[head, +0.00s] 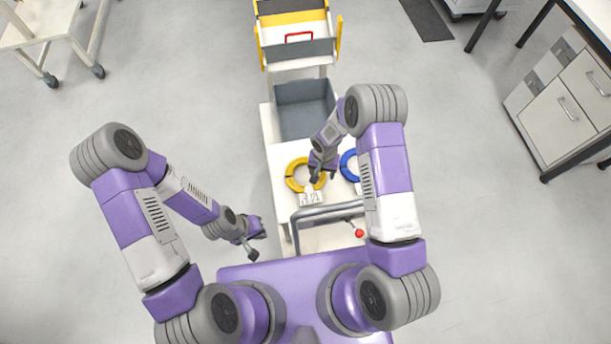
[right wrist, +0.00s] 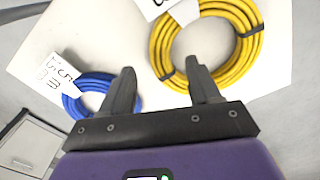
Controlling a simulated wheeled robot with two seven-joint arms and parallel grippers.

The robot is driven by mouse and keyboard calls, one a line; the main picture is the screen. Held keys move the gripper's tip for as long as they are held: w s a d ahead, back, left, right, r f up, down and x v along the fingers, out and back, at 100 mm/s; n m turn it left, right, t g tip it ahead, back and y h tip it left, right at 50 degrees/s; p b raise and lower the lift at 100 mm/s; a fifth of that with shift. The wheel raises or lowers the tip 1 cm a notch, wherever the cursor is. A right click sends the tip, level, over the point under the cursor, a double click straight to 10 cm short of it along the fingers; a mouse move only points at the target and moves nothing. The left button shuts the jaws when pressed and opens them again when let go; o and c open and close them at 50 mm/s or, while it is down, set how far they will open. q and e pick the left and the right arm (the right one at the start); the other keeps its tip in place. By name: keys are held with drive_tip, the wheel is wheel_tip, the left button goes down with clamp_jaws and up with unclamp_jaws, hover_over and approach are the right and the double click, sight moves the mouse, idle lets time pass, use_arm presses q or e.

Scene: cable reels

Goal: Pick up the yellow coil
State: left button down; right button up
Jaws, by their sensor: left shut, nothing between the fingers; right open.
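The yellow coil (head: 291,178) lies on the white cart top in the head view, with a white label at its near side. In the right wrist view the yellow coil (right wrist: 240,62) fills the upper right, with dark ties around it. My right gripper (head: 314,181) is over the right part of the yellow coil. Its fingers (right wrist: 160,88) are open and empty, one pointing at the coil's lower edge, the other beside the blue coil (right wrist: 72,103). Whether they touch anything I cannot tell. My left gripper (head: 251,250) is shut and empty, left of the cart.
The blue coil (head: 346,166) lies right of the yellow one, partly hidden by my right arm. A grey bin (head: 305,120) stands behind the coils on the cart. A grey handle bar (head: 325,211) and a red ball knob (head: 359,233) are at the near end. Cabinets (head: 560,105) stand at right.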

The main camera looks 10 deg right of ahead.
sight(321, 178)
wheel_tip(321, 178, down, 5)
drive_tip(key=shift+a+r+b, duration=0.1)
drive_tip(key=shift+r+b, duration=0.05)
drive_tip(key=shift+b, duration=0.65)
drive_tip(key=shift+r, duration=0.1)
clamp_jaws()
